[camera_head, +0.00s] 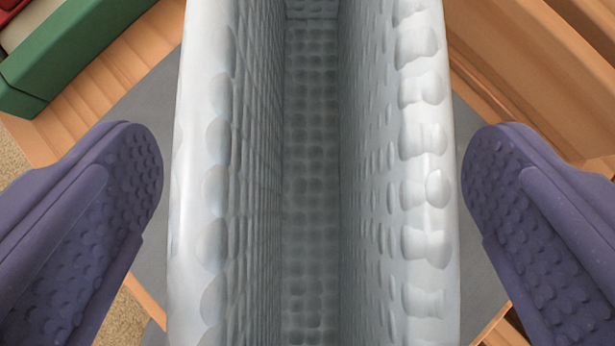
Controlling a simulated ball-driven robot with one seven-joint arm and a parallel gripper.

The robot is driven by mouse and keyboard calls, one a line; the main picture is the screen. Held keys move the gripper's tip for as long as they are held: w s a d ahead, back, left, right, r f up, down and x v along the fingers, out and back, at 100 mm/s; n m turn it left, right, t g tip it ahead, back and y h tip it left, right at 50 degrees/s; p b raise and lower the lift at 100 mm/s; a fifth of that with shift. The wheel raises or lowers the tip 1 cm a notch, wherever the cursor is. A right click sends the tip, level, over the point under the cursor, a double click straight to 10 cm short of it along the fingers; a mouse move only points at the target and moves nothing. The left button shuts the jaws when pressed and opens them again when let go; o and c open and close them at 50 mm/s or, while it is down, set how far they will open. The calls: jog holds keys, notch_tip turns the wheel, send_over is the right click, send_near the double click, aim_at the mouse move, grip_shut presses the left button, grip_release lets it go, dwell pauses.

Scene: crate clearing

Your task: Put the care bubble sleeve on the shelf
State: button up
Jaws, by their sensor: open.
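The care bubble sleeve (425,200) is a whitish-grey, bubble-textured, open-topped sleeve. It fills the middle of the head camera view and runs from the top edge to the bottom edge, its long hollow facing me. My gripper (312,190) is open, with one purple studded finger on each side of the sleeve. A gap shows between each finger and the sleeve wall, so neither finger appears to touch it. The sleeve's far and near ends are cut off by the frame. No shelf can be made out.
Wooden slats of a crate (535,65) lie around and below the sleeve, with a dark grey surface (150,95) beneath it. A green box-like object (70,50) is at the upper left, beside red and cream items. Speckled beige ground (12,160) shows at the left edge.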

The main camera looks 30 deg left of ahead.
jog(key=c, duration=1.6)
jog(key=shift+o, duration=0.2)
jog(key=shift+r, duration=0.15)
